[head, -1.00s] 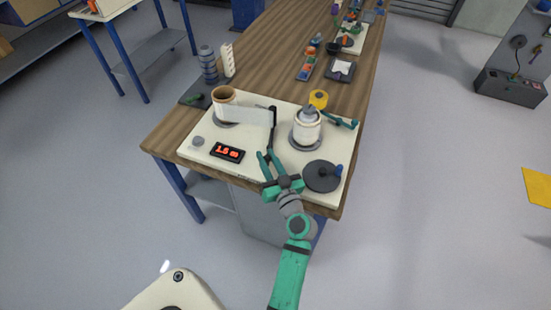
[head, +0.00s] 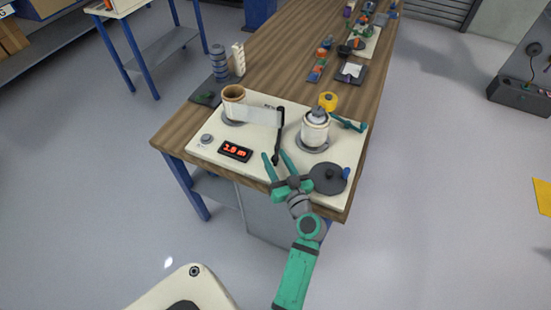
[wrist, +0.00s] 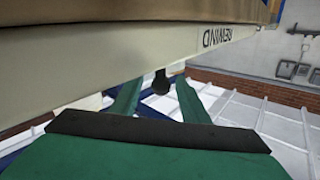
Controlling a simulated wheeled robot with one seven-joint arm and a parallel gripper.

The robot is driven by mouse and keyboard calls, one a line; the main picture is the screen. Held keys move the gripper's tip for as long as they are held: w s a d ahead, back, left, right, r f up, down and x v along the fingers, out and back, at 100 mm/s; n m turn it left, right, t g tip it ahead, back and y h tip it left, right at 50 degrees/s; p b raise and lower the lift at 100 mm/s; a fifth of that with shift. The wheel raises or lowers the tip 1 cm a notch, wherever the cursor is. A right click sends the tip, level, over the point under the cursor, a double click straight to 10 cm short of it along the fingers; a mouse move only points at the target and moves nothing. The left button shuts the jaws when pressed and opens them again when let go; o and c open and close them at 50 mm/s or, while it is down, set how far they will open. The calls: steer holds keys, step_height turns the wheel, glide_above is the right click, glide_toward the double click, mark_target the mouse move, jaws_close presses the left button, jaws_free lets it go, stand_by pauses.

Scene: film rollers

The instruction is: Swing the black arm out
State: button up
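The black arm (head: 280,131) stands on a cream panel (head: 216,153) between two rollers and points toward the panel's front edge. A pale film strip (head: 257,115) runs from the brown-cored left roll (head: 233,105) to this arm. My gripper (head: 275,157) is at the arm's near end, over the front of the panel. Its green fingers are spread. In the wrist view, a dark knob (wrist: 161,82) shows between the fingers and looks clear of both. The knob's link to the black arm is hidden behind the panel edge.
A white roll (head: 315,130) stands right of the arm, and a dark crank disc (head: 328,179) lies close to my gripper's right. A red display (head: 235,150) and a grey knob (head: 206,139) are at left. The "REWIND" panel edge (wrist: 150,55) fills the upper wrist view.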

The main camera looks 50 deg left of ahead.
steer(key=v, duration=1)
steer(key=shift+s+d, duration=0.15)
steer(key=shift+d, duration=0.2)
